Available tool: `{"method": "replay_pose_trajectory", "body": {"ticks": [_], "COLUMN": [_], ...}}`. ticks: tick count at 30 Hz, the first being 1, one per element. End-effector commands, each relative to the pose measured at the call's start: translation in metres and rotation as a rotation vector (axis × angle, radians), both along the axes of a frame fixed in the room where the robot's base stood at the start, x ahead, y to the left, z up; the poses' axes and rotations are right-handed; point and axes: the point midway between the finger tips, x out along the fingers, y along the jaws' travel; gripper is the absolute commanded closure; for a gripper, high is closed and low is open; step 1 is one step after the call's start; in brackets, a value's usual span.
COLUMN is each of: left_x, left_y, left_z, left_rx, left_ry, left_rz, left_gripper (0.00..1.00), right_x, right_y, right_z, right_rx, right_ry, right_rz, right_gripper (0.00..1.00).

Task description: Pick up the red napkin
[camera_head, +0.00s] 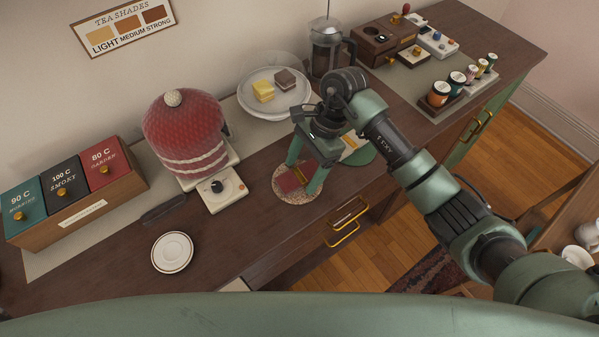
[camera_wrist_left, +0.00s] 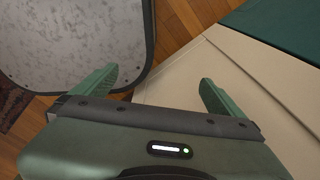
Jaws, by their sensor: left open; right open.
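The red napkin (camera_head: 289,182) lies folded on a round speckled mat (camera_head: 284,199) near the front edge of the counter in the head view. A yellowish band shows beside it, partly behind my gripper. My right gripper (camera_head: 302,178) is open and points down over the napkin, with one finger on each side in the picture. Whether the fingers touch the napkin or mat is unclear. My left gripper (camera_wrist_left: 158,80) is open and empty in the left wrist view, away from the napkin. It is not visible in the head view.
A red knitted cozy (camera_head: 184,130) over an appliance, a small white plate (camera_head: 172,252) and a cake plate (camera_head: 290,105) stand on the counter (camera_head: 110,275). A French press (camera_head: 325,45) is behind my right arm.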

Motion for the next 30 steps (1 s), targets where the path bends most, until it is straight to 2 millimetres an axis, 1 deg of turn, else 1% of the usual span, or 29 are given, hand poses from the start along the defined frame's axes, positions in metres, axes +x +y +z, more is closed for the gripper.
{"method": "replay_pose_trajectory", "body": {"ticks": [1, 4, 5, 6, 8, 9, 11, 12, 19, 23, 26, 29, 30], "left_x": [0.005, 0.005, 0.004, 0.003, 0.0, -0.002, -0.004, -0.006, -0.009, -0.009, -0.009, -0.009, -0.009], "left_y": [0.0, 0.0, 0.0, 0.0, 0.0, 0.0, 0.0, 0.001, 0.001, 0.001, 0.001, 0.001, 0.001], "left_z": [0.0, 0.0, 0.0, 0.0, 0.0, -0.001, -0.001, -0.001, -0.001, -0.003, -0.005, -0.01, -0.012], "left_rx": [-0.001, -0.001, -0.001, -0.001, 0.0, 0.0, 0.0, 0.001, 0.002, 0.002, 0.002, 0.002, 0.002], "left_ry": [-0.007, -0.008, -0.007, -0.005, -0.001, 0.002, 0.005, 0.007, 0.013, 0.014, 0.014, 0.013, 0.013], "left_rz": [0.0, 0.0, 0.0, 0.0, 0.0, 0.0, 0.0, 0.0, 0.001, 0.001, 0.001, 0.001, 0.001], "left_gripper": [0.0, 0.0, 0.0, 0.0, 0.0, 0.0, 0.0, 0.0, 0.0, 0.0, 0.0, 0.0, 0.0], "right_x": [0.0, 0.0, 0.0, 0.0, 0.0, 0.0, 0.0, 0.0, 0.0, 0.001, 0.001, 0.001, 0.002], "right_y": [0.0, 0.0, 0.0, 0.0, 0.0, 0.0, 0.0, 0.0, 0.0, 0.0, 0.0, 0.0, 0.0], "right_z": [0.0, 0.0, 0.0, 0.0, 0.0, 0.0, 0.0, 0.0, 0.001, 0.006, 0.015, 0.03, 0.039], "right_rx": [0.0, 0.0, 0.0, 0.0, 0.0, 0.0, 0.0, 0.0, 0.001, 0.002, 0.001, 0.001, 0.001], "right_ry": [-0.001, -0.001, -0.001, -0.001, -0.001, -0.001, -0.001, -0.001, -0.001, -0.003, -0.004, -0.007, -0.008], "right_rz": [0.0, 0.0, 0.0, 0.0, 0.0, 0.0, 0.0, 0.0, 0.001, 0.001, 0.001, 0.002, 0.001], "right_gripper": [0.26, 0.26, 0.29, 0.4, 0.57, 0.68, 0.85, 0.92, 0.92, 0.92, 0.92, 0.92, 0.92]}}
